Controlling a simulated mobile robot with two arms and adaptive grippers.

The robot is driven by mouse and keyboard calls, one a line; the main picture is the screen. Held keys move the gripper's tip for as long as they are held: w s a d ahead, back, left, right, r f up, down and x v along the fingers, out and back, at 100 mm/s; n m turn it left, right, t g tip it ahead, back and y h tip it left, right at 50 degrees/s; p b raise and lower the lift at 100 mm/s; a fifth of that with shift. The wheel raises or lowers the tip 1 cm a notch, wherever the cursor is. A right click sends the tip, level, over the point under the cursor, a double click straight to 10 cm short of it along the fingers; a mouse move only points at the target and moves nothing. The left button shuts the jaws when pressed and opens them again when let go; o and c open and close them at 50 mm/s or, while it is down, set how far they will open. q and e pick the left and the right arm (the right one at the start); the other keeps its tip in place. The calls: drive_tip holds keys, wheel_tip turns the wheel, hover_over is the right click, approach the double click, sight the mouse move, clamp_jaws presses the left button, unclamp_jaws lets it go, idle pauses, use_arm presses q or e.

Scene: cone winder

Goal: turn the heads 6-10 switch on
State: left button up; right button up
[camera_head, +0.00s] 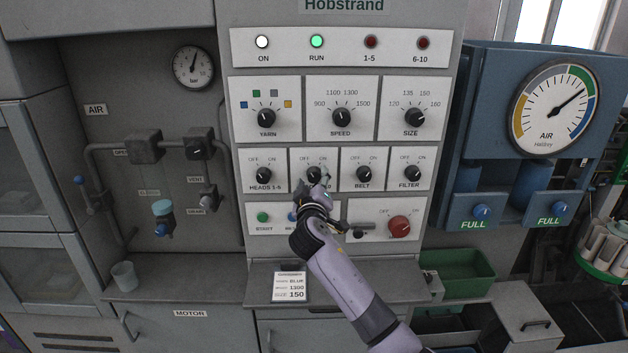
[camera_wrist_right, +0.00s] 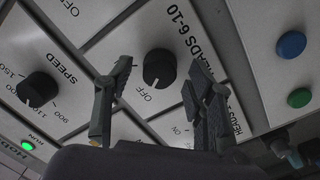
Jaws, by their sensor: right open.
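The heads 6-10 switch is a black rotary knob (camera_head: 313,174) on a white plate, partly covered by my right gripper in the head view. In the right wrist view the knob (camera_wrist_right: 158,68) shows clearly beside its HEADS 6-10 label. A small light mark on its rim seems to face OFF. My right gripper (camera_head: 325,187) is open in front of the plate. In the wrist view its two fingers stand either side of the knob, with visible gaps, not closed on it. The 6-10 lamp (camera_head: 423,43) is dark red. My left gripper is not in view.
The heads 1-5 knob (camera_head: 264,175) is to the left and the belt knob (camera_head: 363,174) to the right. The speed knob (camera_head: 341,118) is above. Push buttons, including a green one (camera_head: 263,217), and a red knob (camera_head: 399,226) are below. The run lamp (camera_head: 317,41) glows green.

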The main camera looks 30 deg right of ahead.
drive_tip(key=shift+c, duration=0.5)
drive_tip(key=c, duration=1.1)
